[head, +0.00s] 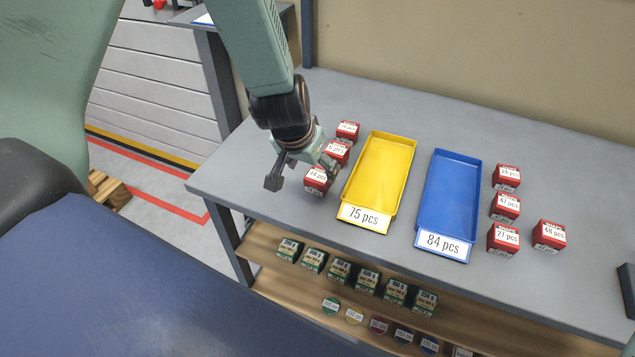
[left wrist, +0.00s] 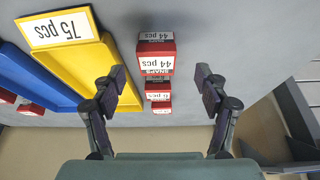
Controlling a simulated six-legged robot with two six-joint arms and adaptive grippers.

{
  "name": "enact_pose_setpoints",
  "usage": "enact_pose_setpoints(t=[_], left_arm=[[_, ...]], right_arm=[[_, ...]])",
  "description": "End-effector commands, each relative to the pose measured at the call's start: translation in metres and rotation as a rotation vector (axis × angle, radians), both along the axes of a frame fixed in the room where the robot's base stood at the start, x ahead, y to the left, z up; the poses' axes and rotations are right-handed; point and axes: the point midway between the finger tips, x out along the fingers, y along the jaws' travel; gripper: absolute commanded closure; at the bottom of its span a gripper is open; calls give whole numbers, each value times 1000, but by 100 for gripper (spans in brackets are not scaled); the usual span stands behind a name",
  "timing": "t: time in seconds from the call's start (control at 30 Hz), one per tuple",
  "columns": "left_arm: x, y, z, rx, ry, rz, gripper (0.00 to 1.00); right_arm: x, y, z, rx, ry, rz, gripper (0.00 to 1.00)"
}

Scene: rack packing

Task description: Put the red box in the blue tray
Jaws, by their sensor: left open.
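Red boxes with white labels stand in two groups on the grey table. One group of three is left of the yellow tray; its front box (head: 317,181) is beside my left gripper (head: 303,178). In the left wrist view that box (left wrist: 156,58), labelled 44 pcs, lies ahead between the open fingers of my left gripper (left wrist: 162,88), with others behind it. The other group, including a box (head: 503,239), is right of the blue tray. The blue tray (head: 450,195), labelled 84 pcs, is empty and also shows in the left wrist view (left wrist: 35,84).
An empty yellow tray (head: 380,170), labelled 75 pcs, stands between the left boxes and the blue tray. The table (head: 560,165) is clear behind the right boxes.

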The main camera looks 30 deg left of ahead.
Motion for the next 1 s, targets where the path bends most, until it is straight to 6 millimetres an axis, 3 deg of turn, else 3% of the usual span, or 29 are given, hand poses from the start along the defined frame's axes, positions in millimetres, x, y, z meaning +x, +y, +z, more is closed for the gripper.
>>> enact_pose_setpoints(t=[0.5,0.8,1.0], left_arm=[[24,-2,-48,0,0,-3,26],[26,-2,-50,0,-1,-2,26],[26,-2,-49,0,-2,-3,42]], right_arm=[[0,0,-36,0,1,0,60],[0,0,-36,0,1,0,60],[0,0,-36,0,0,0,60]])
